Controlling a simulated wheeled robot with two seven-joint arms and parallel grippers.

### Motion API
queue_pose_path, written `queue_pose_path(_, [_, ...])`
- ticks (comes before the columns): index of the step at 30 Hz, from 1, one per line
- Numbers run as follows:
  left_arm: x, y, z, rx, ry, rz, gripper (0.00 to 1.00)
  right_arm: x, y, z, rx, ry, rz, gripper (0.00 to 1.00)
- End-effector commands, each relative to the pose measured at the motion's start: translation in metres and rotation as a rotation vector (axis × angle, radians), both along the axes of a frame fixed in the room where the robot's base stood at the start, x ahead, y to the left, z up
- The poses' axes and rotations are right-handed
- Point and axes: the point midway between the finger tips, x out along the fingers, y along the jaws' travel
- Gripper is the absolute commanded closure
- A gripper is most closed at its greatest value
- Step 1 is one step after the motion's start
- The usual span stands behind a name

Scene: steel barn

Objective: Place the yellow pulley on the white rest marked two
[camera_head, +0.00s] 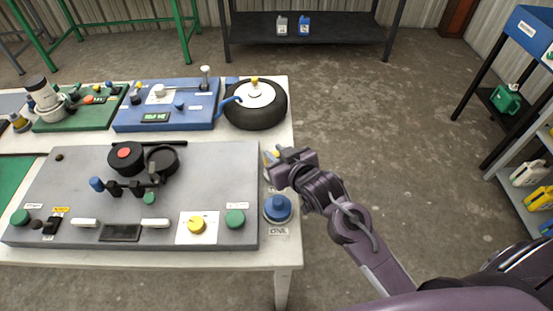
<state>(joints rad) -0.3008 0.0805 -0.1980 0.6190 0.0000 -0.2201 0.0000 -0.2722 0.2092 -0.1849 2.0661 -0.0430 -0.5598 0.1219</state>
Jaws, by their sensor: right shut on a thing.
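My right gripper (274,163) reaches in from the right to the right edge of the white table. It is shut on a small yellow thing (268,155), which looks like the yellow pulley but is mostly hidden by the fingers. A blue pulley (278,206) sits on a round white rest (265,217) labelled ONE, nearer to me by the table's right edge. A rest marked two is not clearly visible; the spot under the gripper is hidden. My left gripper is not in view.
A grey panel (85,215) with knobs, handles and a yellow knob (197,225) fills the table (160,257) left of the gripper. A black tyre (255,112) and a blue board (185,119) lie behind. Open concrete floor (375,120) is to the right, with shelves beyond.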

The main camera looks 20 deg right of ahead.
Motion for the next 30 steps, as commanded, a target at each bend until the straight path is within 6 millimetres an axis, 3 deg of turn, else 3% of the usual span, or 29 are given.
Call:
queue_pose_path(5, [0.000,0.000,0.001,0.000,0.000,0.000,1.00,0.000,0.000,-0.022,0.000,0.000,0.000,1.00])
queue_pose_path(16, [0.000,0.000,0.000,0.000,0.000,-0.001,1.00,0.000,0.000,-0.026,0.001,-0.001,0.001,1.00])
queue_pose_path(17, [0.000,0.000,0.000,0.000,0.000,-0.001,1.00,0.000,0.000,-0.027,0.000,0.000,0.001,0.77])
queue_pose_path(21, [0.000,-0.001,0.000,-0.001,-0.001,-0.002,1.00,0.000,0.000,-0.027,0.000,0.000,0.001,0.59])
queue_pose_path(30, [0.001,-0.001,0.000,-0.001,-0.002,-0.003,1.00,0.000,0.000,-0.026,0.001,-0.001,0.001,0.57])
